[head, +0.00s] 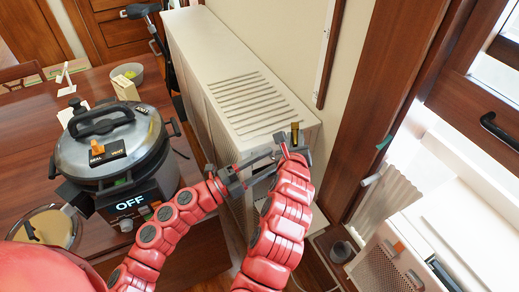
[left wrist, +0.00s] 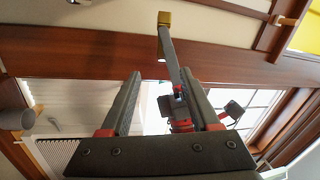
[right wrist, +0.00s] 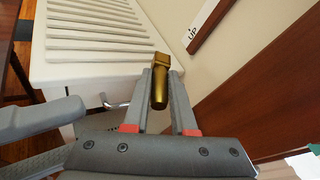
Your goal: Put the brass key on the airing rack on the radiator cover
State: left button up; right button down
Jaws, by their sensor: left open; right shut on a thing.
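The brass key (head: 295,132) is a thick golden piece held upright in my right gripper (head: 294,148). In the right wrist view the brass key (right wrist: 160,80) sits between the two fingers, its wider end upward. The radiator cover (head: 240,92) is a long pale cabinet with a slatted top. The key is at its near right corner in the head view; whether it touches cannot be told. My left gripper (head: 275,162) is open and empty, just left of and below the right one. In the left wrist view the brass key (left wrist: 164,20) shows beyond its open fingers. I cannot clearly make out the airing rack.
A pressure cooker (head: 118,150) stands on the wooden table (head: 35,120) at left, beside the cover. The wall with a wooden rail (head: 329,50) borders the cover's right side. A small dark cup (head: 342,251) stands low at right. The cover's slatted top (right wrist: 95,30) is clear.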

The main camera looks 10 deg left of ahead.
aim_at(294, 131)
pick_arm(q)
jog(key=w+d+y, duration=0.1)
jog(key=w+d, duration=0.1)
jog(key=w, duration=0.2)
jog(key=w+d+r+y, duration=0.1)
jog(key=w+d, duration=0.1)
jog(key=w, duration=0.2)
jog(key=w+d, duration=0.2)
jog(key=w, duration=0.2)
jog(key=shift+d+r+m+t+y, duration=0.15)
jog(key=shift+r+m+t+y, duration=0.15)
jog(key=shift+m+t+y, duration=0.1)
jog(key=shift+s+f, duration=0.1)
grip_shut()
pick_arm(e)
jog(key=shift+r, duration=0.1)
jog(key=c, duration=0.6)
grip_release()
jog(key=shift+c, duration=0.2)
jog(key=shift+a, duration=0.15)
pick_arm(q)
jog(key=shift+d, duration=0.1)
pick_arm(e)
jog(key=shift+a, duration=0.15)
